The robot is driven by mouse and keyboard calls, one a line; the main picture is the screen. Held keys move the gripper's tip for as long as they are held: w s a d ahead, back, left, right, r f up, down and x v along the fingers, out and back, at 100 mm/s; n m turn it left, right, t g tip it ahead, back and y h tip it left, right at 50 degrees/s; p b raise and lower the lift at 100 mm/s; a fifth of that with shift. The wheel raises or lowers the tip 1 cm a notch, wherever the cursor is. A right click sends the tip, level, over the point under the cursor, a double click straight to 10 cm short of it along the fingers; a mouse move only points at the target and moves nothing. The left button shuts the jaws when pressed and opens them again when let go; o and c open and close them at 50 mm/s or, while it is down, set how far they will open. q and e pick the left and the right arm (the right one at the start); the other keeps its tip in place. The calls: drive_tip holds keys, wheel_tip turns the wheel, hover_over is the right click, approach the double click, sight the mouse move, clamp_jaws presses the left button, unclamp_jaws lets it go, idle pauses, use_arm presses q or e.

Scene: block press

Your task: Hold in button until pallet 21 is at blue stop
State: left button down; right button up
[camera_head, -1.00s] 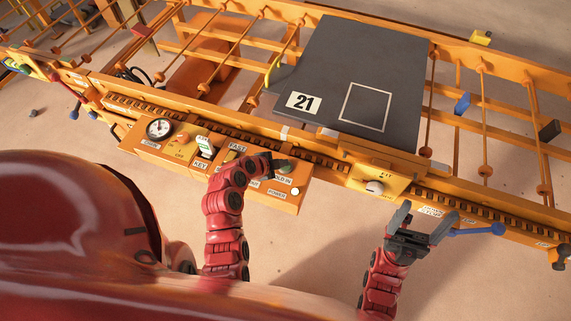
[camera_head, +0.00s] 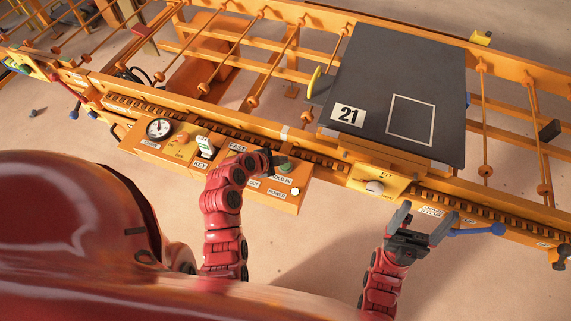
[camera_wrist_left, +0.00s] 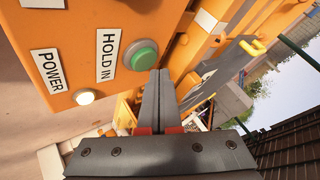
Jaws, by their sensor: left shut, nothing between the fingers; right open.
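Pallet 21 (camera_head: 385,75), a dark grey plate with a white "21" label, lies on the orange conveyor. A small blue piece (camera_head: 468,99), likely the blue stop, shows at its right edge, mostly hidden behind it. The green HOLD IN button (camera_head: 285,167) is on the orange control box; it shows clearly in the left wrist view (camera_wrist_left: 141,58). My left gripper (camera_head: 271,161) is shut and empty, its tips at the button's edge; I cannot tell if they press it. My right gripper (camera_head: 419,223) is open and empty in front of the conveyor.
The control box (camera_head: 150,147) also carries a gauge (camera_head: 159,128), a key switch (camera_head: 204,146) and a lit white POWER lamp (camera_head: 295,191). A blue-handled lever (camera_head: 478,232) is right of my right gripper. Bare rollers lie left and right of the pallet.

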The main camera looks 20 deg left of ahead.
sight(282, 167)
use_arm(q)
drive_tip(key=shift+r+p, duration=0.35)
drive_tip(key=shift+r, duration=2.2)
